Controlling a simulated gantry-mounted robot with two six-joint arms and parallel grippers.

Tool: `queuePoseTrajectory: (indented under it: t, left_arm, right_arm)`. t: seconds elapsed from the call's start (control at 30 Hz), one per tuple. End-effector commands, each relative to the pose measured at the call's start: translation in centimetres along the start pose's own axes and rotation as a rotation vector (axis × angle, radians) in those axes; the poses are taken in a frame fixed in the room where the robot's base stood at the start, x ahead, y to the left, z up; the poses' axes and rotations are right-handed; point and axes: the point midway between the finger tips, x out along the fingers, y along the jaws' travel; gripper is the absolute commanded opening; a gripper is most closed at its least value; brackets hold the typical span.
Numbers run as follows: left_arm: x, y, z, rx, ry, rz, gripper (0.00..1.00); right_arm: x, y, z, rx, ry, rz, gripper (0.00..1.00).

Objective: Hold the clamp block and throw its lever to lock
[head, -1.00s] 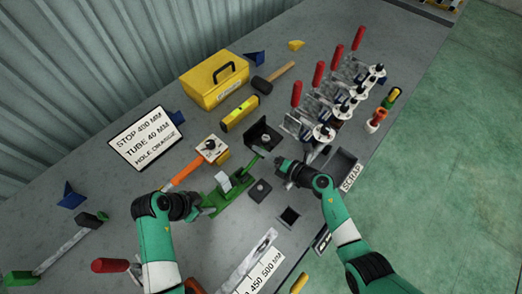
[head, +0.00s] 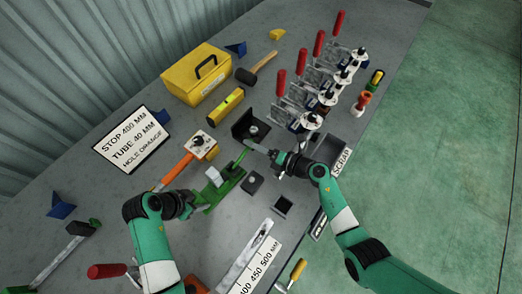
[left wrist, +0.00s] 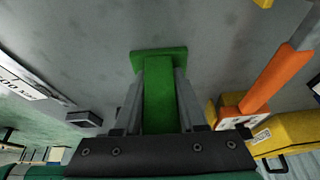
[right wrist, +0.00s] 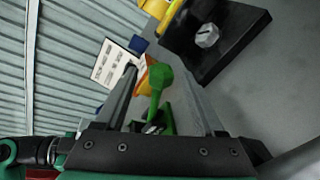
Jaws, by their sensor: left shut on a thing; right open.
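The green clamp block (head: 213,190) sits on the grey bench, with a pale piece at its middle. Its green lever (head: 237,160) slants up toward the upper right. My left gripper (head: 198,206) is shut on the near end of the block; the left wrist view shows the green body (left wrist: 163,100) between both fingers. My right gripper (head: 252,147) is open at the lever's upper end. In the right wrist view the lever's knobbed end (right wrist: 158,82) lies between the spread fingers; I cannot tell whether they touch it.
Several red-handled toggle clamps (head: 308,95) stand at the upper right, near the scrap bin (head: 328,148). A square hole (head: 283,205) lies at the front.

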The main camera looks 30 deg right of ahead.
Motion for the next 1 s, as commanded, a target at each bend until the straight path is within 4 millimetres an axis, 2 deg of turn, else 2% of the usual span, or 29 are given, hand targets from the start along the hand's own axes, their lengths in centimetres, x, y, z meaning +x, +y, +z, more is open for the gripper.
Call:
queuePoseTrajectory:
  t: [0.3,0.43,0.6,0.9,0.93,1.0]
  left_arm:
    - [-0.1,0.0,-0.1,0.0,0.001,-0.001,0.0]
    - [-0.1,0.0,-0.1,0.0,0.001,-0.001,0.0]
    - [0.0,0.0,-0.1,0.0,0.001,-0.001,0.0]
    - [0.0,0.0,-0.1,0.0,0.001,-0.001,0.0]
    - [0.0,0.0,-0.1,0.0,0.001,-0.001,0.45]
    - [0.0,0.0,0.0,0.0,0.001,-0.001,0.58]
  right_arm:
    - [-7.3,-0.1,0.1,0.002,-0.005,-0.004,0.71]
    - [-9.3,-0.1,0.1,0.002,-0.003,-0.003,0.71]
    - [-10.3,0.0,0.0,0.001,0.0,-0.002,0.71]
    - [-10.2,0.0,0.0,0.001,0.0,-0.002,0.71]
    - [-10.2,0.0,0.0,0.001,0.0,-0.002,0.71]
    - [-10.2,0.0,0.0,0.001,0.0,-0.002,0.71]
